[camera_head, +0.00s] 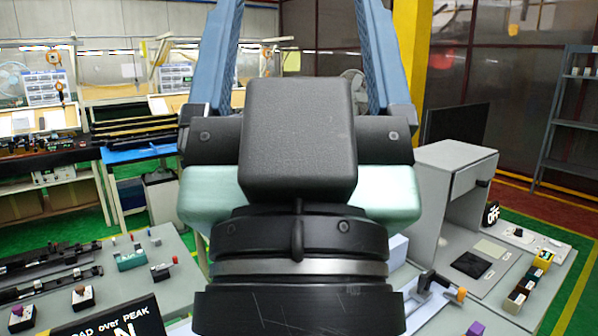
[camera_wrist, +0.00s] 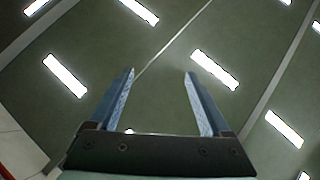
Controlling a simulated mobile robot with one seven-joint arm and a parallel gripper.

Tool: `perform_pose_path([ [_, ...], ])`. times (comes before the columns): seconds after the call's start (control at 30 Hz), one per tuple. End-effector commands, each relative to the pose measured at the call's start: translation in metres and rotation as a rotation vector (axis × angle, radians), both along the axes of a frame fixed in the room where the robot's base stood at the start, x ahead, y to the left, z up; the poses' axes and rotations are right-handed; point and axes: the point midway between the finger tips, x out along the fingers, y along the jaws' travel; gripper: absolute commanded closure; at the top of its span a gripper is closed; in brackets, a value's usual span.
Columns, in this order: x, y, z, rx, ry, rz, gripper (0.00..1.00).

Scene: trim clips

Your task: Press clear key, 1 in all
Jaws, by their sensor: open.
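My gripper (camera_wrist: 160,72) is open and empty. Its two blue fingers point up in the head view, with the tips past the top edge, and the wrist view looks at the ceiling. My gripper and wrist fill the middle of the head view and hide much of the bench behind. I cannot pick out a clear key in either view. A black sign (camera_head: 110,318) reading "LOAD over PEAK" and "N" shows in part at the lower left, cut off by the bottom edge.
The grey bench (camera_head: 190,258) holds dark rails (camera_head: 50,275), small blocks with coloured knobs (camera_head: 83,296) and a green block (camera_head: 131,260) at left. At right stand a grey box-shaped housing (camera_head: 440,190), a black pad (camera_head: 471,264) and several small blocks (camera_head: 519,297). A yellow post (camera_head: 411,60) stands behind.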

Motion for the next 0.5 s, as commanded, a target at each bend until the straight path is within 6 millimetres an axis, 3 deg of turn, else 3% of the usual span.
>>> perform_pose_path([
  [0.07, 0.0001, 0.0001, 0.0002, 0.001, -0.001, 0.001, 0.34],
  [0.4, 0.0001, 0.0001, 0.0004, 0.001, -0.001, 0.003, 0.95],
  [0.43, 0.0001, 0.0001, 0.0004, 0.001, -0.001, 0.003, 1.00],
  [0.5, 0.0001, 0.0001, 0.0004, 0.001, -0.001, 0.003, 1.00],
])
